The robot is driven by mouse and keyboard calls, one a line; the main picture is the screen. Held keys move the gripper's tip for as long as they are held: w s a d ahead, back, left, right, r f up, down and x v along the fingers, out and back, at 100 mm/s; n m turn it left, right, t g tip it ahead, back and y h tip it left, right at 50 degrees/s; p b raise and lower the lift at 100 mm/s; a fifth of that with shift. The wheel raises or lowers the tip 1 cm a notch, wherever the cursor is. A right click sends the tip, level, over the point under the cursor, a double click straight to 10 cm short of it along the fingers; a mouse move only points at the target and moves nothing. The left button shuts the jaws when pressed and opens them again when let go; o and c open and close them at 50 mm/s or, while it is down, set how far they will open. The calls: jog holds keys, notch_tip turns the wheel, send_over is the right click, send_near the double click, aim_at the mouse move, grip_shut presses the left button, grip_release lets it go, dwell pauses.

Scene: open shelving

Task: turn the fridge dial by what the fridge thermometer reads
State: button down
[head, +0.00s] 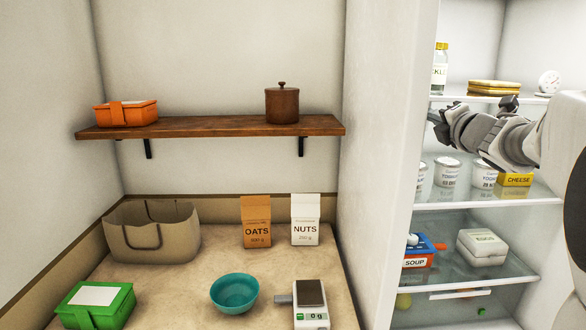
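A small white round gauge (549,82), which looks like the fridge thermometer, stands at the right end of the fridge's top shelf. Its face is too small to read. I cannot make out a fridge dial in this view. My gripper (436,124) is at the fridge's left side, just below the top shelf, left of and lower than the gauge. It is seen from the side and dark, so I cannot tell whether its fingers are open. My arm crosses in front of the fridge from the right and hides part of the interior.
Below are yoghurt pots (447,172), cheese (515,180), a soup box (418,252) and an egg box (482,247). The fridge's side wall (385,170) divides it from the counter (185,283).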

jog(key=shift+d, duration=0.1)
jog(key=shift+s+d+r+b, duration=0.1)
jog(key=shift+s+d+b, duration=0.1)
jog(key=shift+s, duration=1.3)
jog(key=shift+s+d+b, duration=0.1)
jog(key=shift+s+b, duration=0.1)
jog(key=shift+s, duration=1.25)
